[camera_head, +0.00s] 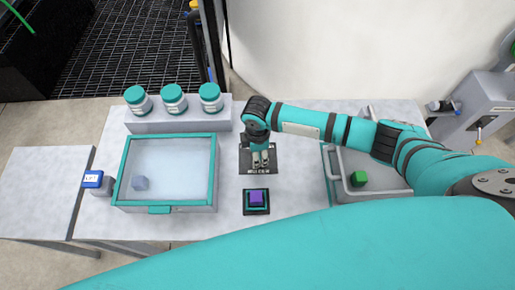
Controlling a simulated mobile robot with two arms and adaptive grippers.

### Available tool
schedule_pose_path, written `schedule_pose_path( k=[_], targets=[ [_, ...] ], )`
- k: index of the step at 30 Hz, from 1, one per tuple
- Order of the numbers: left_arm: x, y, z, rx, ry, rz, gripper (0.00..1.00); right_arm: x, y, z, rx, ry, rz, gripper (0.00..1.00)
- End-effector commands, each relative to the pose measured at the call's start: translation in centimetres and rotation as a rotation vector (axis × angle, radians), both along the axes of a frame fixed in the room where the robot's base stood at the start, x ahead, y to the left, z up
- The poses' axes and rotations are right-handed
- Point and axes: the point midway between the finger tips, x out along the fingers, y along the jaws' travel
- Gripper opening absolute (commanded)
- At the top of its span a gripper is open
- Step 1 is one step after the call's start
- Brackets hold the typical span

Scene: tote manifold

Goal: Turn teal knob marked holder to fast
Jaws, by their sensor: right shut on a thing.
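A dark plate (245,166) with small white lettering lies on the table, between the lidded box and the grey tray. The lettering is too small to read surely. My right gripper (260,160) points down over this plate and is shut on the knob there. The fingers and wrist hide the knob, so neither its teal colour nor its pointer shows. My left gripper is not in view.
A purple block (256,197) sits on a dark pad in front of the plate. A teal-rimmed box (184,208) holds a pale cube. Teal-lidded jars (172,100) stand on a ledge behind. A grey tray (338,186) with a green cube (359,179) is at right, partly under my arm.

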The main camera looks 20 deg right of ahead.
Motion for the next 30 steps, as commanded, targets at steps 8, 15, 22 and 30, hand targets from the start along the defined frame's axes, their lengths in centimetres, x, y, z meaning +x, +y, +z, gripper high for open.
schedule_pose_path(
  k=[8,15,22,30],
  targets=[
    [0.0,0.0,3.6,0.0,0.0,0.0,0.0,0.0,0.0,0.6,0.001,0.002,-0.267,0.12],
    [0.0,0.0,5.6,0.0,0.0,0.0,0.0,0.1,0.0,0.5,-0.001,0.001,-0.488,0.12],
    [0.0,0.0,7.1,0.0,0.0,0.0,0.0,0.1,0.0,0.4,0.0,0.001,-0.663,0.12],
    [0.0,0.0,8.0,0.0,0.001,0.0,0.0,0.2,-0.1,0.2,-0.001,-0.001,-0.792,0.12]
  ],
)
